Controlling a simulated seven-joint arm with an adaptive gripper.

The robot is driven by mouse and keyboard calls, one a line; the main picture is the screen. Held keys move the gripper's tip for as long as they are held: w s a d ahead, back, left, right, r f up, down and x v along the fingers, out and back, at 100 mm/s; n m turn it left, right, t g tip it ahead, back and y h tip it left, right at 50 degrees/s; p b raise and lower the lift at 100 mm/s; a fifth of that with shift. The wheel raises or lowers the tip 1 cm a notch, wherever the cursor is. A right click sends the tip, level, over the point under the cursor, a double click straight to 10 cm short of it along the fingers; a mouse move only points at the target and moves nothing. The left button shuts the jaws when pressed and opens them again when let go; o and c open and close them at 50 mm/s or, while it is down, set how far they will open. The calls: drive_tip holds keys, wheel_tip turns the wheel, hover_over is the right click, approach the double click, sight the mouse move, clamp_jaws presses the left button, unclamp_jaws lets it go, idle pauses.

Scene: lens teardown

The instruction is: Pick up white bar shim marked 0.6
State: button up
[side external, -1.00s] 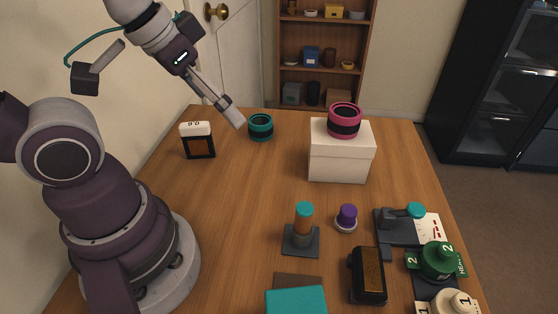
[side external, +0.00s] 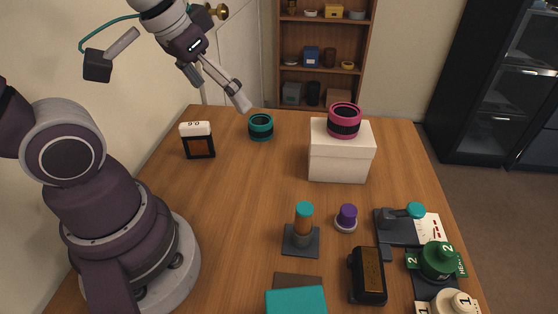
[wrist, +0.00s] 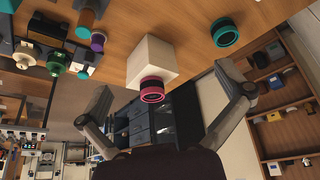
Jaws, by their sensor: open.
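The white bar shim (side external: 196,128) lies across the top of a dark block with a brown front (side external: 200,147), at the back left of the table. Its marking faces the camera upside down and reads as 0.6. My gripper (side external: 243,106) is open and empty in the air above the back edge of the table, to the right of the shim and clear of it. In the wrist view both fingers of my gripper (wrist: 165,106) are spread wide with nothing between them touching. The shim cannot be made out in the wrist view.
A teal ring (side external: 261,127) stands just right of the shim's block. A white box (side external: 342,160) with a pink ring (side external: 344,119) on top stands further right. Teal-capped, purple and green parts (side external: 438,258) fill the front right. The table's middle left is clear.

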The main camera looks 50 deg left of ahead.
drive_tip(key=w+a+f+n+g, duration=0.2)
drive_tip(key=w+a+n, duration=0.1)
drive_tip(key=a+n, duration=0.3)
drive_tip(key=n+g, duration=0.3)
drive_tip(key=n, duration=0.1)
hover_over(196, 134)
drive_tip(key=a, duration=0.1)
drive_tip(key=f, duration=0.6)
drive_tip(key=shift+w+a+f, duration=0.1)
drive_tip(key=shift+w+f, duration=0.1)
wheel_tip(196, 134, down, 11)
drive_tip(key=shift+r, duration=0.2)
drive_tip(key=c, duration=1)
